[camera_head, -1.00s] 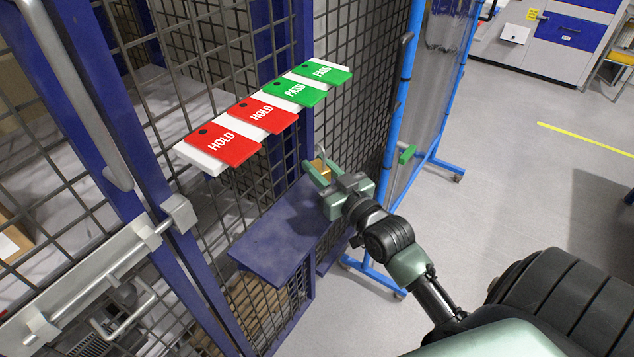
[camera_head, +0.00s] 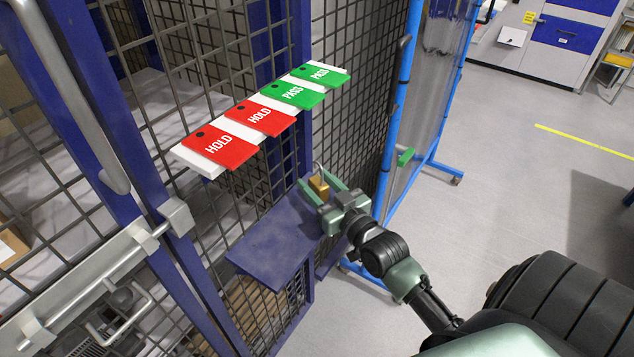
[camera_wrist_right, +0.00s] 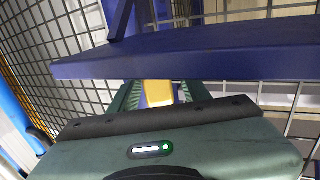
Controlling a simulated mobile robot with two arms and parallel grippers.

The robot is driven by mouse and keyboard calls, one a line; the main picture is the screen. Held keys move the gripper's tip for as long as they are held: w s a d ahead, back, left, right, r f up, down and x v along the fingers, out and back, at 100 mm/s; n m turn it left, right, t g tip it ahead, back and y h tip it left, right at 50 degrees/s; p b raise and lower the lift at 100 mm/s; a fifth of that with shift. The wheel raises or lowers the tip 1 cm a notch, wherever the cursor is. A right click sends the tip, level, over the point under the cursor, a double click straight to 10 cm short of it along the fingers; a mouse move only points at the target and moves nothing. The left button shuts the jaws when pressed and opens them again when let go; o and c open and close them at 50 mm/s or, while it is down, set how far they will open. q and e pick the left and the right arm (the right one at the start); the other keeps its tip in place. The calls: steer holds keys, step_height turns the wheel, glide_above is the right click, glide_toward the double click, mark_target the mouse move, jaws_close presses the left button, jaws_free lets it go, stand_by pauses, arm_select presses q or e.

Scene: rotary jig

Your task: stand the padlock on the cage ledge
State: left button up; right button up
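The brass padlock (camera_head: 318,186) is upright with its grey shackle on top, between the green fingers of my right gripper (camera_head: 322,188). The gripper is shut on it. The blue cage ledge (camera_head: 268,243) juts from the mesh; in the head view the padlock is at its far right end. I cannot tell whether they touch. In the right wrist view the padlock's yellow body (camera_wrist_right: 157,92) shows between the fingers, partly hidden, just below the ledge's edge (camera_wrist_right: 220,65). My left gripper is not in view.
Above the ledge, a white strip (camera_head: 197,163) carries red HOLD tags (camera_head: 220,147) and green PASS tags (camera_head: 292,93) on the mesh. A blue-framed screen (camera_head: 402,100) stands to the right of the gripper. A latch bar (camera_head: 95,285) is at lower left. Open floor lies right.

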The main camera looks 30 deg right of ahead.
steer(key=shift+r, duration=0.2)
steer(key=s+b, duration=0.1)
steer(key=s, duration=1.1)
